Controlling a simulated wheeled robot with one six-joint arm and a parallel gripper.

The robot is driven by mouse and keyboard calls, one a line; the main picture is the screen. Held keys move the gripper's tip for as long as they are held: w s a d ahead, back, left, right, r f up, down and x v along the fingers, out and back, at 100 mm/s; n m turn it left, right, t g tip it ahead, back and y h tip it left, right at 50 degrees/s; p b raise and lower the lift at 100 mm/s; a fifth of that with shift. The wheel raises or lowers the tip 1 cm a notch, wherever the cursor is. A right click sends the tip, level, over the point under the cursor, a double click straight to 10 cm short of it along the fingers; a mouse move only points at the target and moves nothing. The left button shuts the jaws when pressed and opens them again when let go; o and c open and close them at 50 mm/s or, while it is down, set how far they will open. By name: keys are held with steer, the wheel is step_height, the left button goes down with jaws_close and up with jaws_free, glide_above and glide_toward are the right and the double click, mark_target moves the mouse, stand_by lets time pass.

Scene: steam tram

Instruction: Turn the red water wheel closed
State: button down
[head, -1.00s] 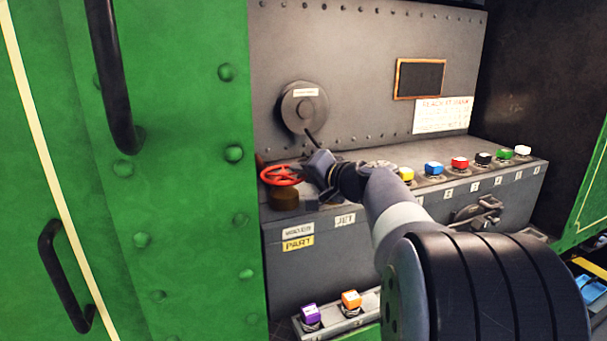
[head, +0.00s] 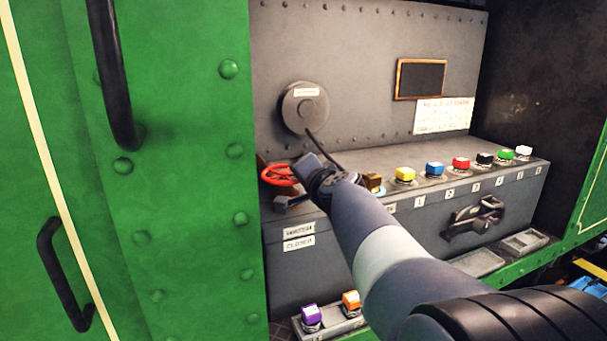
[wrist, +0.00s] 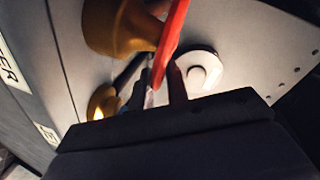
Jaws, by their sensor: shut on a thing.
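The red water wheel (head: 278,174) lies at the left end of the grey ledge, beside the green panel. My gripper (head: 291,186) reaches it from the right and covers part of its rim and its base. In the wrist view the red rim (wrist: 171,38) passes between my fingers (wrist: 164,84), which are shut on it. The wheel's brass base (wrist: 103,25) shows behind the rim. Two white labels (head: 299,237) are on the ledge front below the wheel; their lettering is too blurred to read surely.
A row of coloured buttons (head: 433,169) runs along the ledge to the right. A latch handle (head: 474,217) sits on the ledge front. Purple (head: 311,315) and orange (head: 351,299) buttons are low down. Black handrails (head: 115,80) stand out from the green panel (head: 180,150).

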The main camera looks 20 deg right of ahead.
steer(key=c, duration=1.5)
jaws_free()
steer(key=shift+d+f, duration=0.15)
steer(key=shift+f, duration=0.25)
steer(key=shift+c, duration=0.2)
steer(key=shift+r, duration=0.1)
steer(key=shift+s+r, duration=0.1)
steer(key=v, duration=1)
steer(key=shift+s, duration=0.3)
steer(key=shift+w, duration=0.15)
steer(key=x, duration=1)
steer(key=shift+w, duration=0.3)
